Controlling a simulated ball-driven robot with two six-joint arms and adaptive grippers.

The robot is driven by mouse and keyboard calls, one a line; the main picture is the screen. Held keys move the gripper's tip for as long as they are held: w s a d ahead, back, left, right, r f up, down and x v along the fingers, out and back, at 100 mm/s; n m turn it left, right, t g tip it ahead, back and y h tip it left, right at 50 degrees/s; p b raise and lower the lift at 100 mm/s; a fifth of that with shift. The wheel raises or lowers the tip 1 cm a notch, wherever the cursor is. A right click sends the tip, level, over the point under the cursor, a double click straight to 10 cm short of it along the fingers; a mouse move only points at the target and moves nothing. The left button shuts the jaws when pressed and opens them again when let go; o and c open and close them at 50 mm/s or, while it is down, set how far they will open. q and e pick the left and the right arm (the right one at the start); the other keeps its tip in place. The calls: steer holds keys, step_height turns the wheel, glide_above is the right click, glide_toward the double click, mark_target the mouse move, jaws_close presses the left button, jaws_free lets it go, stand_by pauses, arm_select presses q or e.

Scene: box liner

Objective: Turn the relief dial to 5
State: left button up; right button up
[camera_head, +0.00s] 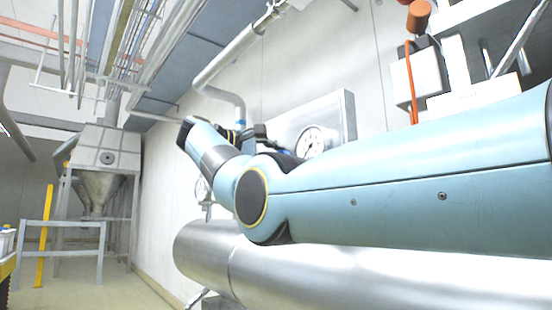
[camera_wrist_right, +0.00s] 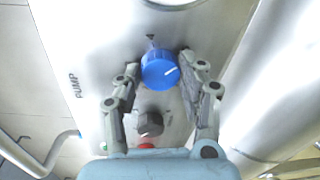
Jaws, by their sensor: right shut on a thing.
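The relief dial (camera_wrist_right: 159,71) is a round blue knob on a pale metal panel in the right wrist view. Its white pointer line points right and slightly up in that view. My right gripper (camera_wrist_right: 160,66) is shut on the dial, one finger on each side of it. No scale numbers are readable around the dial. In the head view my light blue right arm crosses from the right, and its gripper is mostly hidden near the panel (camera_head: 343,115). The dial cannot be made out there. My left gripper is not in view.
A dark knob (camera_wrist_right: 149,123) and a red part (camera_wrist_right: 146,143) sit between my right fingers, below the dial. A white gauge (camera_head: 311,143) is on the panel. A large silver pipe (camera_head: 205,248) runs below my arm. A hopper (camera_head: 103,160) stands far left.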

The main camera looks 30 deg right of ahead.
steer(key=shift+f, duration=0.2)
steer(key=o, duration=1.2)
steer(key=shift+w, duration=0.1)
steer(key=shift+r, duration=0.1)
steer(key=a, duration=0.8)
steer(key=s+a, duration=0.1)
steer(key=a, duration=0.3)
steer(key=shift+r, duration=0.4)
